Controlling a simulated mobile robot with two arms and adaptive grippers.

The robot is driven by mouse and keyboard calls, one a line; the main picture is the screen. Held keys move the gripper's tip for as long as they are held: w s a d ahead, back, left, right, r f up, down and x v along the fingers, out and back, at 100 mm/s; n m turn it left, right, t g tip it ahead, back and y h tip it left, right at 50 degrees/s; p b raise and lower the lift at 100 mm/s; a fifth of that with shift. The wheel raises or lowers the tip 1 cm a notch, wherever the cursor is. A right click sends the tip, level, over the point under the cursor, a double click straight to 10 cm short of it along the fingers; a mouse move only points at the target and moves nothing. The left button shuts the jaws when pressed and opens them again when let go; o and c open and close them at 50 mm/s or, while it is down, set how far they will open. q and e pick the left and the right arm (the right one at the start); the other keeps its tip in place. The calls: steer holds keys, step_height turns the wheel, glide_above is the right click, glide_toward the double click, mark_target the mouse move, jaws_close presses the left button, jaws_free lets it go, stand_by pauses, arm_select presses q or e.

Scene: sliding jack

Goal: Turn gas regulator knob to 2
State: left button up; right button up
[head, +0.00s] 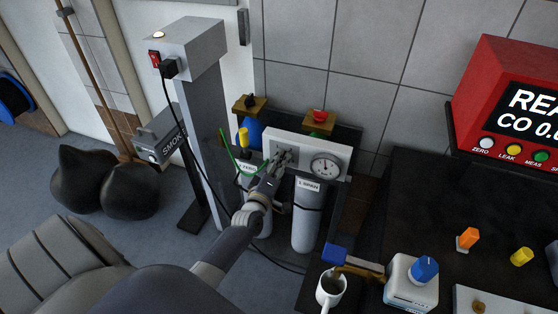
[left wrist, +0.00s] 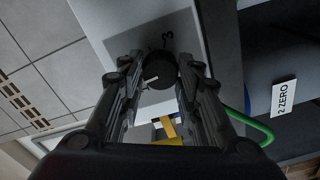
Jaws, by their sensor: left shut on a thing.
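The gas regulator is a pale panel (head: 338,148) with a round dial gauge (head: 325,166), mounted in front of the gas cylinders. In the left wrist view the black regulator knob (left wrist: 162,71) sits between my left gripper's fingertips, on the panel's grey face (left wrist: 140,20). A short white pointer mark shows at the knob's lower left, and a dark "3" is printed just above it. Other markings are hidden or too small to read. My left gripper (head: 279,160) reaches the panel's left part and is shut on the knob; it also shows in the wrist view (left wrist: 160,68). My right gripper is not in view.
Cylinders marked "1 SPAN" (head: 306,215) and "2 ZERO" stand below the panel. A green hose (head: 232,155) curves beside my left gripper. A grey post (head: 193,130) with a hanging black cable stands left. The dark bench (head: 440,215) at right holds a mug (head: 330,290).

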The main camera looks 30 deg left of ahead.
arm_select(q)
steer(key=m+p, duration=0.1)
steer(key=m, duration=0.3)
steer(key=shift+d+m, duration=0.1)
steer(key=shift+m, duration=0.2)
steer(key=shift+m+p, duration=0.55)
steer(key=shift+m, duration=1.65)
steer(key=shift+f, duration=0.1)
steer(key=o, duration=1.1)
steer(key=v, duration=1.2)
